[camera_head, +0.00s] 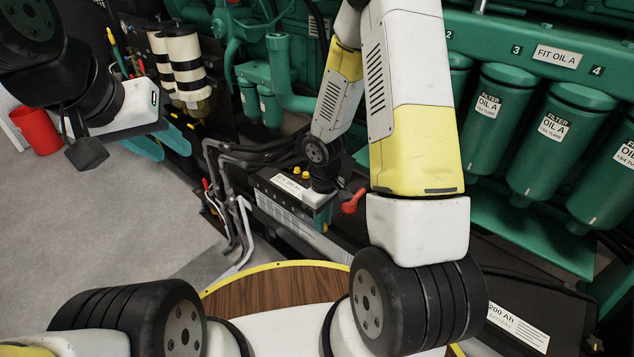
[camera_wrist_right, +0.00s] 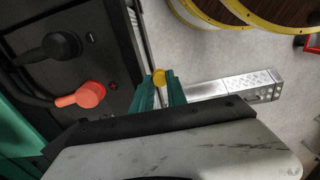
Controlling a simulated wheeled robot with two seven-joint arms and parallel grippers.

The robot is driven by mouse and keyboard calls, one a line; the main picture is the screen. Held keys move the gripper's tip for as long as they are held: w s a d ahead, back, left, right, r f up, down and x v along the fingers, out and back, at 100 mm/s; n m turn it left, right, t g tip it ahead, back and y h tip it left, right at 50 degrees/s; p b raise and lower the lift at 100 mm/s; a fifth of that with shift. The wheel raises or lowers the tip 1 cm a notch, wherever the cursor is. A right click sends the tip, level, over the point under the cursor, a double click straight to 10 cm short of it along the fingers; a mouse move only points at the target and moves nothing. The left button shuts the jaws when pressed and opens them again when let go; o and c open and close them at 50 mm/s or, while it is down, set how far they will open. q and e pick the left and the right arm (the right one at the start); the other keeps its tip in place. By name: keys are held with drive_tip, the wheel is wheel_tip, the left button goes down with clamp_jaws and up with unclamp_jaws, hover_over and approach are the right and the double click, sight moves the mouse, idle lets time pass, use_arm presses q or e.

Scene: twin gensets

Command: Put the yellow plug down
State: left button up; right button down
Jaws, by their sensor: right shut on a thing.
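The yellow plug (camera_wrist_right: 159,77) is between the teal fingertips of my right gripper (camera_wrist_right: 160,86) in the right wrist view. The gripper is shut on it.
A red terminal boot (camera_wrist_right: 80,95) and a black boot (camera_wrist_right: 61,45) with cables stand on the battery in the wrist view. A metal step rail (camera_wrist_right: 235,85) lies beyond the fingers. Green oil filters (camera_head: 545,130) line the right. A red bin (camera_head: 38,130) stands on open floor.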

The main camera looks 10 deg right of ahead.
drive_tip(key=w+d, duration=0.1)
drive_tip(key=w, duration=0.3)
drive_tip(key=w+d, duration=0.1)
drive_tip(key=w, duration=0.3)
drive_tip(key=w+d+f, duration=0.1)
drive_tip(key=w, duration=0.3)
drive_tip(key=shift+d+f, duration=0.1)
drive_tip(key=shift+d, duration=0.15)
drive_tip(key=shift+f, duration=1.7)
drive_tip(key=shift+f, duration=0.15)
drive_tip(key=c, duration=1.3)
unclamp_jaws()
